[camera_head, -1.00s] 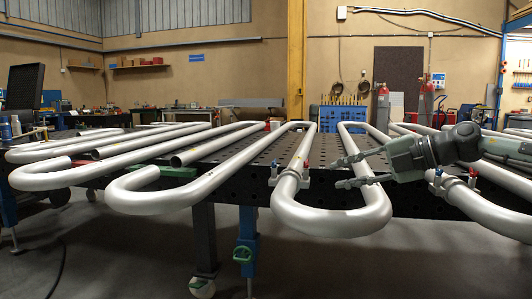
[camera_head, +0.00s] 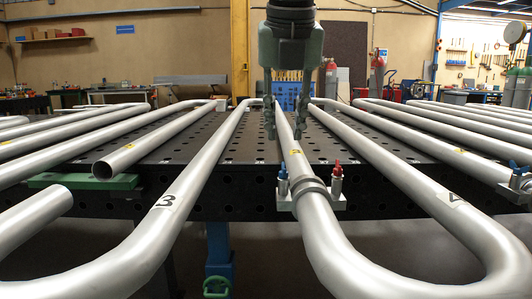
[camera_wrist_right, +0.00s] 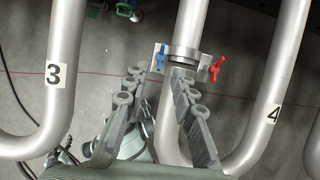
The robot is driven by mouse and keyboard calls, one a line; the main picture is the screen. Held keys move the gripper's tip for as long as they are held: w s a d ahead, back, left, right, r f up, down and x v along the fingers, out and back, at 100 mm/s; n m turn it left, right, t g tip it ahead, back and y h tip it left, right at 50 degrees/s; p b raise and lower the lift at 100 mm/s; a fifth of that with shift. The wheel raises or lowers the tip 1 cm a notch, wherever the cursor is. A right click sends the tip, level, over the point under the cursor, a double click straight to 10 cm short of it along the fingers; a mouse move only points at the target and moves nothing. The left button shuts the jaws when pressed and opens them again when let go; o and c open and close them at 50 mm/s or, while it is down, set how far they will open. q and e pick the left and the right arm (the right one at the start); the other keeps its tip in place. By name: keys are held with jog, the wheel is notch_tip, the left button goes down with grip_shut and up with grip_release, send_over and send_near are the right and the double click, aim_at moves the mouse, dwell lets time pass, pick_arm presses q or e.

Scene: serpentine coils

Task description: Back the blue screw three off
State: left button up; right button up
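A blue screw (camera_head: 283,182) stands on the left side of a metal clamp (camera_head: 312,187) around a steel pipe (camera_head: 318,225). A red screw (camera_head: 337,180) stands on its right side. The clamp's blue screw (camera_wrist_right: 160,58) and red screw (camera_wrist_right: 217,68) also show in the right wrist view. My left gripper is out of view.
Pipe legs marked 3 (camera_head: 165,201) and 4 (camera_head: 452,199) run on either side. Another blue screw (camera_head: 516,174) is at the far right. The perforated black table (camera_head: 240,160) lies under the pipes. A cut pipe end (camera_head: 103,169) lies by a green block (camera_head: 85,181).

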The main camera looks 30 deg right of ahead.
aim_at(284, 164)
jog(key=x, duration=0.7)
jog(key=shift+d+f, duration=0.1)
jog(key=shift+f, duration=0.1)
grip_shut()
